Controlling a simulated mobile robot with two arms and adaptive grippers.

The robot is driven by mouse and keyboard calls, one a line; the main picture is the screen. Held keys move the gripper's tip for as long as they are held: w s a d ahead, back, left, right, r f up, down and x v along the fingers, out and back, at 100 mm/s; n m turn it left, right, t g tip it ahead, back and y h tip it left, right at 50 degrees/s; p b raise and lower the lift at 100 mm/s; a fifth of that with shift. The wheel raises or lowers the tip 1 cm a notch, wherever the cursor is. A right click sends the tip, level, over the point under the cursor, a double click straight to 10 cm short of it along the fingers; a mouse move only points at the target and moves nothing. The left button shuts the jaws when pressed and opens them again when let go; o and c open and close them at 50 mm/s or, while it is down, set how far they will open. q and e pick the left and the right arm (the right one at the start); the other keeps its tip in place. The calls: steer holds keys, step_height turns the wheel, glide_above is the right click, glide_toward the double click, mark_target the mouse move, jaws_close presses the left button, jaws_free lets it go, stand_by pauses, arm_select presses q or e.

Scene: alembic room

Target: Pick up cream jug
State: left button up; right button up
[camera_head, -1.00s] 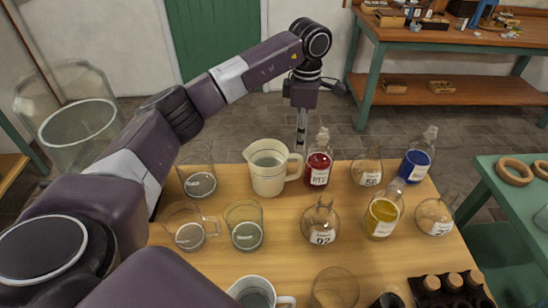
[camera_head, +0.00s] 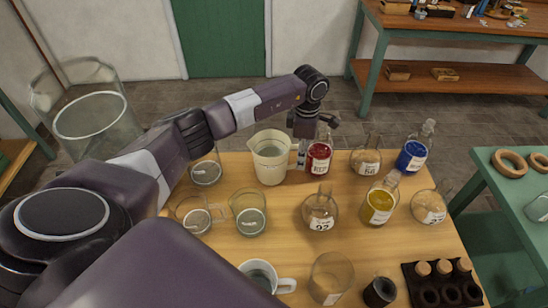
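The cream jug (camera_head: 268,160) stands upright at the back of the wooden table, with its spout at the left and its handle on the right. It holds a greyish liquid. My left gripper (camera_head: 302,157) points down beside the handle, between the jug and the red bottle, and overlaps the handle in the picture. Its fingers line up in this view, so I cannot tell whether they are apart, or whether they touch the handle. My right gripper is out of view.
A red bottle (camera_head: 319,158) stands close on the gripper's right. A clear beaker (camera_head: 206,171) stands left of the jug, and another glass beaker (camera_head: 250,222) in front. Flasks, a yellow bottle (camera_head: 379,206) and a blue bottle (camera_head: 413,156) fill the right side.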

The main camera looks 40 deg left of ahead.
arm_select(q)
steer(key=shift+c, duration=0.4)
jaws_close()
steer(key=shift+w+r, duration=0.1)
steer(key=shift+r, duration=0.05)
